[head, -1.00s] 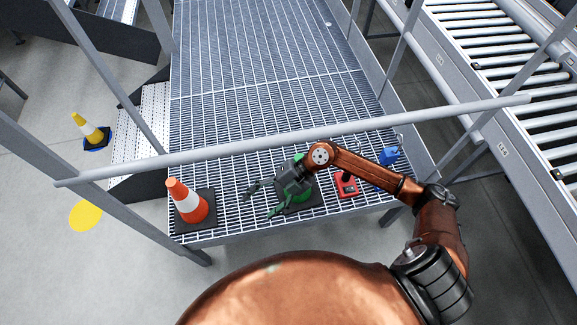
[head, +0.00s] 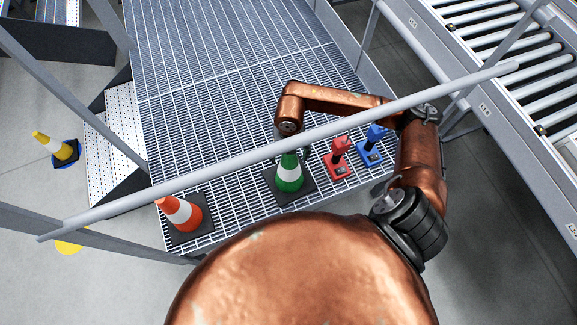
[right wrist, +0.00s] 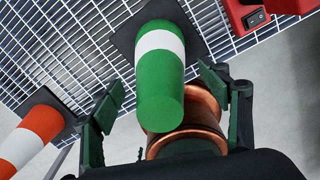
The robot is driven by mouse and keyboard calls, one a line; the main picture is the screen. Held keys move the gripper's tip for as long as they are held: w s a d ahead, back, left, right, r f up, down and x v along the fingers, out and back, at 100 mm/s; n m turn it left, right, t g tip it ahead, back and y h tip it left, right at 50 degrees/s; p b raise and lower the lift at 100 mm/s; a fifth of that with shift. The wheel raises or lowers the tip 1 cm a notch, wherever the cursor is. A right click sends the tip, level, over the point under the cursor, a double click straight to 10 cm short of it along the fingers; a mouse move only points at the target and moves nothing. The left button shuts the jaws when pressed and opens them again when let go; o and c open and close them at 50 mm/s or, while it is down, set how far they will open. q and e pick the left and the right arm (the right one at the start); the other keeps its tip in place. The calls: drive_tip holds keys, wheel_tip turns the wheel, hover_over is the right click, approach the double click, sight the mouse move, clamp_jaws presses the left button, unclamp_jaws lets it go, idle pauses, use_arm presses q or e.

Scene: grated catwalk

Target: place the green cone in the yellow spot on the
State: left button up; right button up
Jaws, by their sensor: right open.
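The green cone (head: 289,178), with a white band and a dark square base, stands upright on the grated catwalk. In the head view the railing bar mostly hides this gripper, which is above the cone. The yellow spot (head: 69,246) lies on the grey floor at the lower left, partly covered by a rail. My left gripper is not in view.
An orange cone (head: 182,213) stands left of the green one. A red device (head: 339,160) and a blue one (head: 371,147) stand to its right. A railing bar (head: 220,165) crosses above the catwalk (head: 230,80). A yellow cone (head: 50,145) stands on the floor at left.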

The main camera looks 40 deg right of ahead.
wheel_tip(320, 180, down, 2)
drive_tip(key=shift+f, duration=0.1)
drive_tip(key=shift+c, duration=0.5)
clamp_jaws()
idle(0.4)
